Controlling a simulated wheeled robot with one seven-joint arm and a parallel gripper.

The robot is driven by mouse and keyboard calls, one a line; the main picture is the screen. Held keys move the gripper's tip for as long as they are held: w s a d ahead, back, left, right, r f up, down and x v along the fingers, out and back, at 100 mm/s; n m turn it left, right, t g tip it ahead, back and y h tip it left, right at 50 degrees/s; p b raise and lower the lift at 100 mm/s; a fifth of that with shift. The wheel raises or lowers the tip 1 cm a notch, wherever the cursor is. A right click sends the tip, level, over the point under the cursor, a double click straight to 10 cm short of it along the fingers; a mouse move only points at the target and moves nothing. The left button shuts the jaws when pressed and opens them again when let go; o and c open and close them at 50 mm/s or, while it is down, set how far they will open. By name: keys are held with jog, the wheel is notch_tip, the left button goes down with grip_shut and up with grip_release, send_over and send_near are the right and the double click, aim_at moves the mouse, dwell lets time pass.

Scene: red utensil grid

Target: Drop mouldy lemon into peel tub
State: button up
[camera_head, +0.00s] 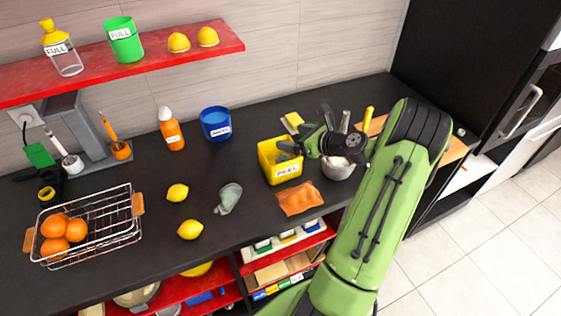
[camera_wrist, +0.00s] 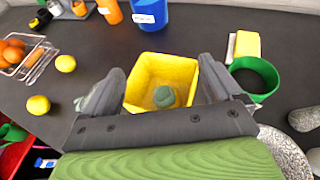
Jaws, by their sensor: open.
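The yellow tub labelled PEEL (camera_head: 284,172) stands on the dark counter; the wrist view shows it from above (camera_wrist: 178,62). A round grey-green mouldy lemon (camera_wrist: 164,97) shows inside the tub in the wrist view, apparently on its floor and apart from both fingers. My gripper (camera_head: 293,144) is over the tub in the head view and covers part of its opening. In the wrist view my gripper (camera_wrist: 160,85) is open, with one finger on each side of the tub's opening and nothing held.
Two lemons (camera_head: 190,230) and a wire basket (camera_head: 88,232) of oranges are further left. A blue tub (camera_head: 215,124) stands behind; a metal bowl (camera_head: 338,171) is close right.

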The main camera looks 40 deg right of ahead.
jog(key=v, duration=1.2)
jog(key=shift+p, duration=0.4)
jog(key=shift+s, duration=0.15)
jog(key=w+a+r+n+g, duration=0.1)
jog(key=w+a+n+g, duration=0.1)
jog(key=a+n, duration=0.45)
jog(key=w+a+r+n+g+y, duration=0.1)
jog(key=a+r+n+g, duration=0.15)
jog(key=a+n, duration=0.35)
jog(key=w+a+r+n+g, duration=0.1)
jog(key=w+a+n+g, duration=0.1)
jog(key=a+n, duration=0.45)
jog(key=s+a+r+n+g+h, duration=0.1)
jog(key=s+a+r+n, duration=0.3)
jog(key=s+a+n, duration=0.9)
jog(key=s+n+h, duration=0.1)
jog(key=s+n, duration=0.1)
jog(key=s, duration=0.1)
jog(key=shift+r+h, duration=0.2)
jog(key=shift+h, duration=0.2)
